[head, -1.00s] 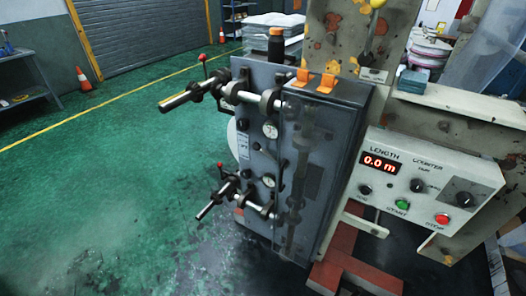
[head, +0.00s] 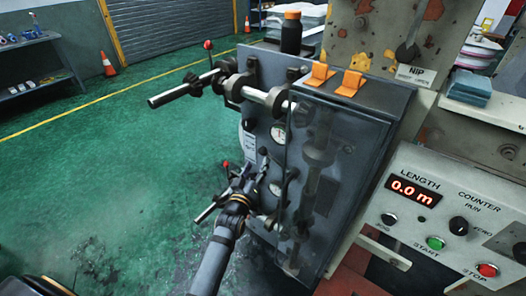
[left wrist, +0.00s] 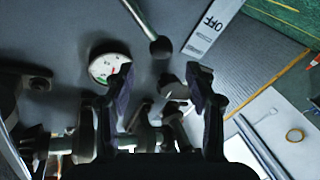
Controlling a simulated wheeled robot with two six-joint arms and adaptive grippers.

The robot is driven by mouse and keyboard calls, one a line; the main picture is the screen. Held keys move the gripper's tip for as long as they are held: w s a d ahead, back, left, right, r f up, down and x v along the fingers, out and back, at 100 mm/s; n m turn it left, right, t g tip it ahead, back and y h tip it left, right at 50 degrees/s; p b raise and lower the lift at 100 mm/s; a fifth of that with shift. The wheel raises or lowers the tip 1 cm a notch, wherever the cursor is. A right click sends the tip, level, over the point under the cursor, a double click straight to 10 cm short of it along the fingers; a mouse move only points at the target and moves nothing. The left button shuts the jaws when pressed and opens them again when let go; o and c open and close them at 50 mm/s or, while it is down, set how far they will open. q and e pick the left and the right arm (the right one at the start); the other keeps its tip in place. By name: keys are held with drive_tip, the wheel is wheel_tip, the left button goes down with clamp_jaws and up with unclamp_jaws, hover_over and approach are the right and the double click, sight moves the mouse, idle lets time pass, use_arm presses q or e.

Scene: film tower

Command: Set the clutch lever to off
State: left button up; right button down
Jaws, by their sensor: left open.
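A lever with a black ball knob (left wrist: 160,47) shows in the left wrist view, its thin rod slanting up to the left. Beside it is a pale label plate (left wrist: 213,28) reading OFF; the plate also shows small in the head view (head: 249,143). My left gripper (head: 248,176) is at the lower front of the grey machine panel. In the left wrist view its two fingers (left wrist: 160,80) are apart with nothing clamped between them. The knob lies just beyond the fingertips, and I see no contact. The lever's far end is cut off. My right gripper is not in view.
A dial gauge (left wrist: 109,65) lies close to the left finger. An upper shaft (head: 182,90) with a red-knobbed lever juts out above the gripper. The counter box (head: 435,215) is at the right. Green floor (head: 120,170) is open at the left.

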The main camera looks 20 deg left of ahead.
sight(262, 154)
use_arm(q)
drive_tip(key=w+b, duration=0.1)
drive_tip(key=w, duration=0.7)
drive_tip(key=shift+w+f, duration=0.15)
drive_tip(key=shift+w, duration=0.2)
clamp_jaws()
